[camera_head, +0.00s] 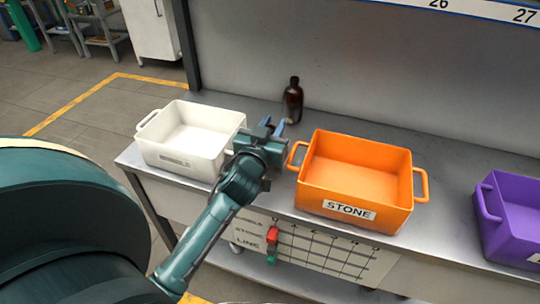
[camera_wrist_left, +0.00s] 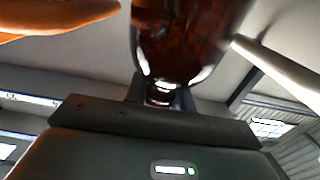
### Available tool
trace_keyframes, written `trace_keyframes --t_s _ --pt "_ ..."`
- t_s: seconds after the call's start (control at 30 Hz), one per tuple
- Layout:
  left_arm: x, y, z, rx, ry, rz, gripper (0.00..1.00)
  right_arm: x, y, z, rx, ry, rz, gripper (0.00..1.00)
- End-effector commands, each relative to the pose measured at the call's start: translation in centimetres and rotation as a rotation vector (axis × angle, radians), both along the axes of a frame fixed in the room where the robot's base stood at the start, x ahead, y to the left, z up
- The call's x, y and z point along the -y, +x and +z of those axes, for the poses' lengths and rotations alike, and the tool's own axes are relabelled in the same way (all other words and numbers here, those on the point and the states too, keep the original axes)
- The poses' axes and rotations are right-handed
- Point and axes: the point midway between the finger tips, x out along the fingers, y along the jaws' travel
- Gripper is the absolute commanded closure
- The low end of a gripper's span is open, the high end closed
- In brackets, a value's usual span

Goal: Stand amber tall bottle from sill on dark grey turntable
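The amber tall bottle (camera_head: 292,98) stands upright at the back of the grey metal bench, against the panel, between the white and orange bins. My left gripper (camera_head: 272,127) is just in front of it, low and slightly left, its two fingers apart with nothing seen between them. In the left wrist view the bottle (camera_wrist_left: 185,40) looms close at the top centre, upside down in the picture and partly cut off. I cannot tell whether the fingers touch it. No dark grey turntable shows. My right gripper is out of view.
A white bin (camera_head: 190,140) stands left of my gripper and an orange bin (camera_head: 352,182) labelled STONE stands close on its right. A purple bin (camera_head: 510,215) is at the far right. The grey back panel (camera_head: 380,80) rises behind the bottle. Bare bench lies around the bottle.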

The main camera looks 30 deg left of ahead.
Motion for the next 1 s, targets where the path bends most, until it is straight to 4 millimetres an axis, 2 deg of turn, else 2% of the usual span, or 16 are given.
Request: trace_keyframes --t_s 0.03,0.27,0.7,0.83,1.0 --pt "0.0 0.0 0.0 0.0 0.0 0.0 0.82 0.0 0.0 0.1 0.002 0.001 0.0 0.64" --pt "0.0 0.0 0.0 0.0 0.0 0.0 1.0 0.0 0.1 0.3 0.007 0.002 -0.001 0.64" --pt "0.0 0.0 0.2 0.002 0.0 0.0 1.0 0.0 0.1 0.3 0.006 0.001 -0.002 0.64" --pt "0.0 0.0 1.7 0.006 0.002 0.0 1.0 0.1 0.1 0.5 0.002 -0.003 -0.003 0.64" --pt "0.0 0.0 5.3 0.009 0.002 -0.001 1.0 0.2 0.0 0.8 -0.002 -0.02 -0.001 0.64"
